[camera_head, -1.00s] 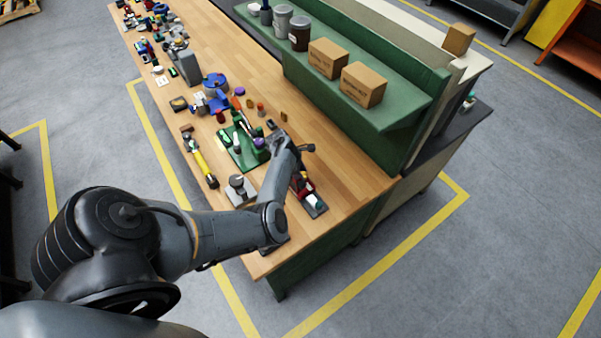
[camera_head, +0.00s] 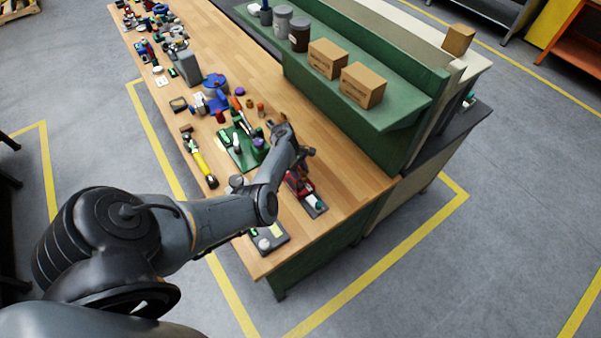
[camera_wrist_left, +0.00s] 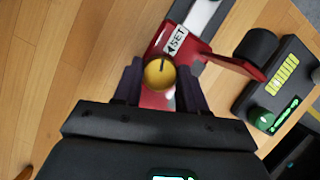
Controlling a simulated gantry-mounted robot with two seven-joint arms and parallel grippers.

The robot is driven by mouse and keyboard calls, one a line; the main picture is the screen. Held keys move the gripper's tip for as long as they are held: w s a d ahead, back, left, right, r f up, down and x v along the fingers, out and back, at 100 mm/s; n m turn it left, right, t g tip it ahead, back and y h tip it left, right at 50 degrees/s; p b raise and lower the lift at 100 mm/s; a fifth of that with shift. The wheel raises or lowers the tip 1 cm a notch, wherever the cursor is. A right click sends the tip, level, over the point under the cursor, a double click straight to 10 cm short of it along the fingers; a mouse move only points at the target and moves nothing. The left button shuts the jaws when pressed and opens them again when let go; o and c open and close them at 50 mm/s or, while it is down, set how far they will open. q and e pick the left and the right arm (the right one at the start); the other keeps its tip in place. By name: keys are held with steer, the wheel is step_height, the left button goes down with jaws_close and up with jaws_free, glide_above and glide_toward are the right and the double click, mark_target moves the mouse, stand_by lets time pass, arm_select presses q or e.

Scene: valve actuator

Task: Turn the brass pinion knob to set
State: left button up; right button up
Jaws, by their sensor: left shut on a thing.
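The brass pinion knob (camera_wrist_left: 159,73) is round, with a dark slot line across its face. It sits on a red actuator body (camera_wrist_left: 155,99) beside a white label reading SET (camera_wrist_left: 176,39) in the left wrist view. My left gripper (camera_wrist_left: 159,84) has its dark fingers on either side of the knob and is shut on it. In the head view the red actuator (camera_head: 297,182) stands on the bench just right of my left forearm; the forearm hides the knob and fingers there. My right gripper is not in view.
A dark box with a green button (camera_wrist_left: 262,118) and yellow label lies right of the actuator. A green fixture (camera_head: 244,153) and yellow-handled tool (camera_head: 202,166) lie left of my arm. Many small parts crowd the far bench. A green shelf (camera_head: 400,115) with cartons stands behind.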

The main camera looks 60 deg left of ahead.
arm_select(q)
steer(key=shift+w+m+g+h+b, duration=0.1)
steer(key=shift+m+g+h+b, duration=0.4)
steer(key=shift+m, duration=1.4)
steer(key=shift+g, duration=0.3)
steer(key=shift+y, duration=0.3)
steer(key=o, duration=1.1)
steer(key=shift+c, duration=0.2)
